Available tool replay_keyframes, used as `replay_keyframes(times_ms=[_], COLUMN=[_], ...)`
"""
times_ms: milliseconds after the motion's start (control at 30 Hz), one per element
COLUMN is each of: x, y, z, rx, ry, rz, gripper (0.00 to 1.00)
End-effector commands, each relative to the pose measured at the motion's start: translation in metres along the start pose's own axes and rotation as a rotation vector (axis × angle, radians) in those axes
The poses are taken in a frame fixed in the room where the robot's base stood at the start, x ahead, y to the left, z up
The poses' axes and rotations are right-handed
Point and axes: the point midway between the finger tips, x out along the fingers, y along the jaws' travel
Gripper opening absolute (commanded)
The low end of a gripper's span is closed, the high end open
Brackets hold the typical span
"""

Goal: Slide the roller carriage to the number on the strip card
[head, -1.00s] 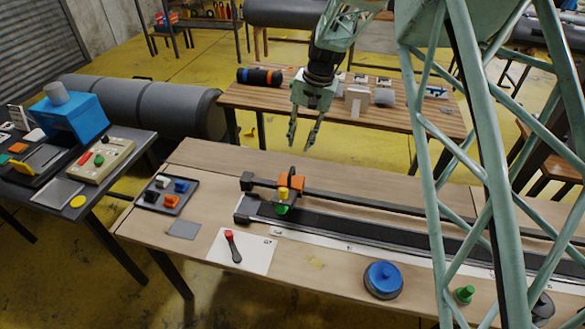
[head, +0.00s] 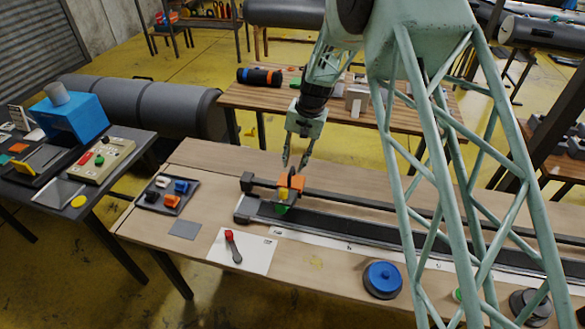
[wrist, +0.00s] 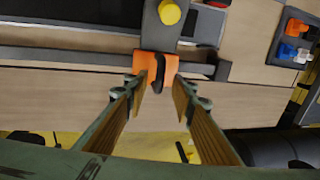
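The roller carriage (head: 284,194) sits near the left end of its dark track, with an orange block, yellow knob and green lower part. In the wrist view its orange block (wrist: 143,66) has a black upright fin, and the yellow knob (wrist: 170,12) is beyond it. My gripper (head: 295,165) is open, just above the orange block; in the wrist view its fingers (wrist: 157,88) are either side of the fin, apparently without gripping. A white card (head: 256,259) lies in front of the track; its print is too small to read. A white strip (head: 335,244) runs along the track.
A red-knobbed lever (head: 233,245) lies on the card. A blue round button (head: 382,279) is in front of the track. A dark tray (head: 151,201) with small coloured blocks stands left. A dark rail (head: 345,198) runs behind the track. My lattice arm link covers the track's right part.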

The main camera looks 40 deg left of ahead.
Motion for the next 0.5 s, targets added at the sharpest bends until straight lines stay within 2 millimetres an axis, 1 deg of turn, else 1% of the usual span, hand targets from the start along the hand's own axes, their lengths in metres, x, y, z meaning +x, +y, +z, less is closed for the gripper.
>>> replay_keyframes(times_ms=[33,200,333,500], x=[0.007,0.022,0.030,0.034], y=[0.000,0.000,0.000,0.000], z=[0.001,0.000,0.000,0.000], rx=[0.000,0.000,0.000,0.000], ry=[-0.002,0.000,-0.001,0.000], rz=[0.001,0.000,0.000,0.000], gripper=[0.24,0.24,0.24,0.24])
